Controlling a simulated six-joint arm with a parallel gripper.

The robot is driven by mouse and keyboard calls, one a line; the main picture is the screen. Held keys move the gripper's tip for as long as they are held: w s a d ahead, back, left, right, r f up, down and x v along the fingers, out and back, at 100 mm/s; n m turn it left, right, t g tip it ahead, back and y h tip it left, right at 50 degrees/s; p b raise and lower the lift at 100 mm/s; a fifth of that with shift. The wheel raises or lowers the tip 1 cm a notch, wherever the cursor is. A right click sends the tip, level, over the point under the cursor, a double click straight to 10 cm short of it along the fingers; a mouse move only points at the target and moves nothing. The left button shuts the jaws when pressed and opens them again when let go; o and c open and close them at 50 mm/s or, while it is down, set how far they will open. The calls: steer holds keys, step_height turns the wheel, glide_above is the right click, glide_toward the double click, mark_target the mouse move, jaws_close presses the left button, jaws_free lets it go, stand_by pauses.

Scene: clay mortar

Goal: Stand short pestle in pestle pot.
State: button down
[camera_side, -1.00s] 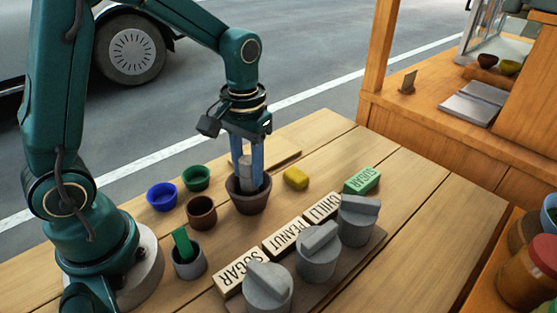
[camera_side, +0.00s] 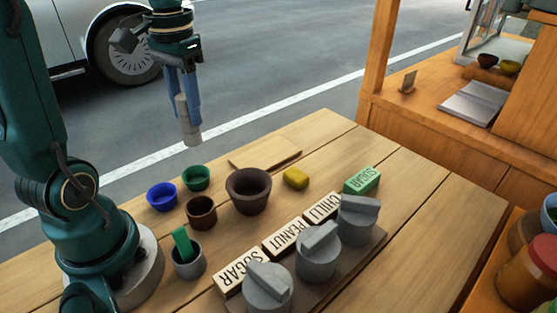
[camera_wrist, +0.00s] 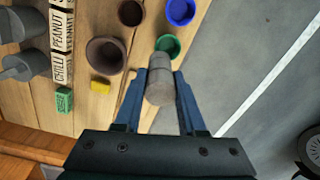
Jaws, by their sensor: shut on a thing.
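The short pestle (camera_side: 188,128) is a grey cylinder with a wider lower end. My gripper (camera_side: 188,108) is shut on it and holds it roughly upright in the air, high up and to the left of the big brown mortar (camera_side: 249,192), which stands on the table. In the wrist view the pestle (camera_wrist: 160,88) lies between my blue fingers (camera_wrist: 161,76). Two small pots stand at the front left: an empty-looking brown cup (camera_side: 201,213) and a grey pot (camera_side: 189,265) with a green upright piece (camera_side: 183,243) in it. I cannot tell which is the pestle pot.
A blue bowl (camera_side: 162,197) and a green bowl (camera_side: 196,178) sit left of the mortar. A yellow block (camera_side: 296,178) and green sugar box (camera_side: 362,180) lie to its right. A thin board (camera_side: 265,155) lies behind.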

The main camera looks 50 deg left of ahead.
steer(key=shift+s+d+n, duration=0.1)
steer(key=shift+s+n, duration=0.2)
steer(key=shift+s, duration=0.05)
steer(key=s+d, duration=0.4)
steer(key=d, duration=0.3)
steer(key=shift+w+d+f, duration=0.1)
steer(key=shift+w+f, duration=0.05)
steer(key=shift+f, duration=5.1)
steer(key=shift+c, duration=2.1)
jaws_free()
